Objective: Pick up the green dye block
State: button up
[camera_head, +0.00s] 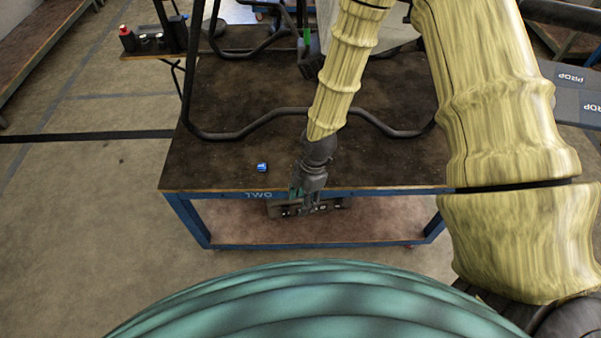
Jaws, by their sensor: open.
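My gripper (309,207) is open at the front edge of the dark-topped table marked TWO (225,150). It overlaps the edge in the picture, and its height over it is hard to tell. A small bright green piece (307,37) shows at the back, by the black frame; I cannot tell if it is the green dye block. A small teal-green patch (295,192) shows beside my gripper, and I cannot tell what it belongs to. My gripper and arm hide part of the tabletop.
A small blue block (262,167) lies on the table near its front edge, left of my gripper. A side shelf (153,52) with a red-topped item is at upper left.

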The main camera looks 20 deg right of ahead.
jog(key=w+r+n+b, duration=0.1)
jog(key=w+n, duration=0.1)
jog(key=w+d+r+n+b, duration=0.1)
jog(key=w+n, duration=0.2)
jog(key=w+r+n+h, duration=0.1)
jog(key=w+r+n, duration=0.1)
jog(key=w, duration=0.1)
jog(key=shift+d+b, duration=0.25)
jog(key=shift+b, duration=0.15)
jog(key=w+d+r+n+t+h+b, duration=0.1)
jog(key=w+d+r+n+b, duration=0.1)
jog(key=w+r+n, duration=0.25)
jog(key=shift+n, duration=0.35)
jog(key=shift+w+f+p, duration=0.2)
jog(key=shift+f+p, duration=0.05)
jog(key=shift+f, duration=2.5)
jog(key=shift+w+f+p, duration=0.15)
jog(key=shift+f+p, duration=0.1)
jog(key=shift+f, duration=2.5)
jog(key=c, duration=0.8)
